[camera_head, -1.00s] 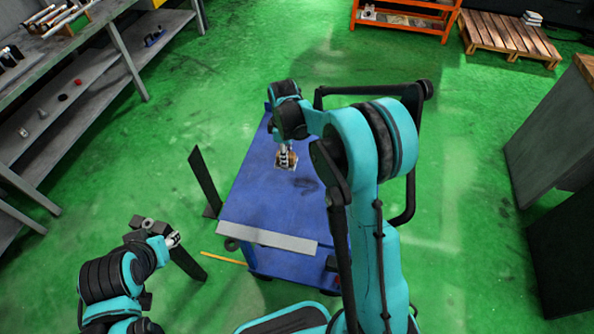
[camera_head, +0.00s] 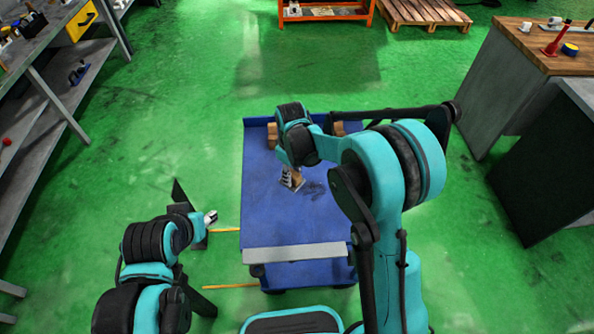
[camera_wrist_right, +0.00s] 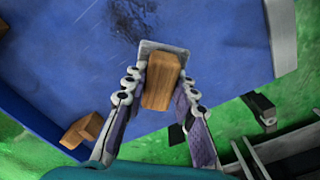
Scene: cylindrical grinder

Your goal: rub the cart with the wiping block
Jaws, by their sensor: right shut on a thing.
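The blue cart (camera_head: 270,215) stands in the middle of the head view, with a dark smudge (camera_head: 314,189) on its top; the smudge also shows in the wrist view (camera_wrist_right: 128,18). My right gripper (camera_head: 291,179) is shut on the wiping block (camera_wrist_right: 162,82), a wooden block with a pale flat base. The block (camera_head: 297,177) is over the cart top, just left of the smudge; I cannot tell whether it touches the surface. My left gripper (camera_head: 210,217) is left of the cart, away from it; its finger opening is too small to read.
Wooden pieces (camera_head: 272,135) sit at the cart's far end, one also in the wrist view (camera_wrist_right: 82,132). A grey strip (camera_head: 295,252) lies along the near edge. Shelving (camera_head: 45,110) stands left, a workbench (camera_head: 520,80) right.

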